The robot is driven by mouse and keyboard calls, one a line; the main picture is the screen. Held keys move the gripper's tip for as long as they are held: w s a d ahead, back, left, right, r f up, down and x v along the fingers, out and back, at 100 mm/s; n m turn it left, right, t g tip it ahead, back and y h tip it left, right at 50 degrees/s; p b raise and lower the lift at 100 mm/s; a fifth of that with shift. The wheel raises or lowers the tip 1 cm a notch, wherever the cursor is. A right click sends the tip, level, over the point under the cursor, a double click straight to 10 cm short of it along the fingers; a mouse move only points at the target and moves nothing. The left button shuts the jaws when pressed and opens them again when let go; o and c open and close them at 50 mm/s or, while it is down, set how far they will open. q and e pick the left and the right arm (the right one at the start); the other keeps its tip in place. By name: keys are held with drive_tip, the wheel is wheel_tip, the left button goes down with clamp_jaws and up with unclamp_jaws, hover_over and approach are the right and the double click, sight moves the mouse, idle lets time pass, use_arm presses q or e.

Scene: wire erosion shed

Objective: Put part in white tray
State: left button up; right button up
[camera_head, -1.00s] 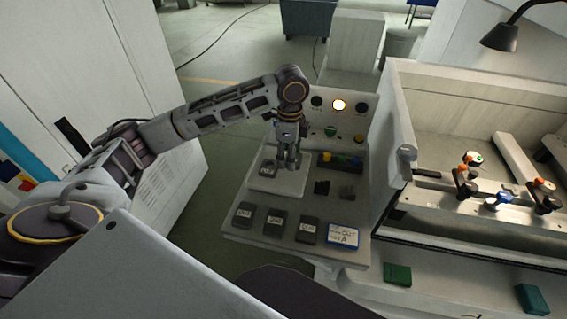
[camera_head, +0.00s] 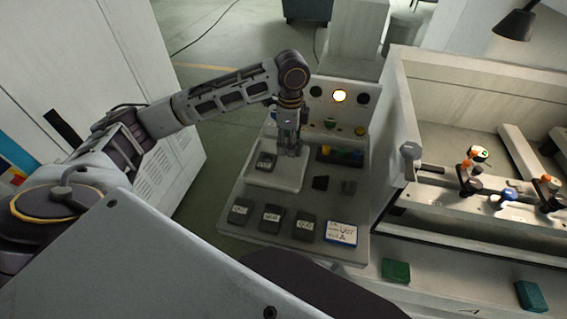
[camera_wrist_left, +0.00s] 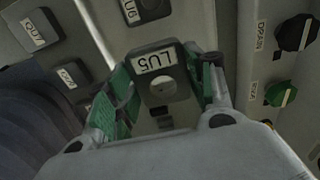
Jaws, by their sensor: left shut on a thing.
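The white tray (camera_head: 262,181) sits on the pale bench, and a dark labelled block (camera_head: 265,160) lies in its left part. My left gripper (camera_head: 289,152) points down over the tray's right side. In the left wrist view its green-padded fingers (camera_wrist_left: 163,92) are shut on a dark part (camera_wrist_left: 165,84) with a white label and a round hole. In the head view the held part is mostly hidden by the fingers; I cannot tell whether it touches the tray floor. Another labelled block (camera_wrist_left: 146,22) shows just beyond it. My right gripper is not in view.
Labelled dark blocks (camera_head: 271,219) stand in a row at the bench front, beside a blue-edged card (camera_head: 342,232). Two small dark pieces (camera_head: 320,183) lie right of the tray. A panel with knobs and a lit lamp (camera_head: 339,96) rises behind. A walled machine (camera_head: 400,120) stands right.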

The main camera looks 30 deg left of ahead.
use_arm(q)
hover_over(289, 168)
drive_tip(key=shift+w+a+f, duration=0.1)
drive_tip(key=shift+f, duration=1.95)
drive_tip(key=shift+f, duration=2.5)
drive_tip(key=shift+f, duration=0.1)
drive_tip(key=o, duration=1.4)
wheel_tip(289, 168, up, 12)
drive_tip(key=shift+r, duration=0.1)
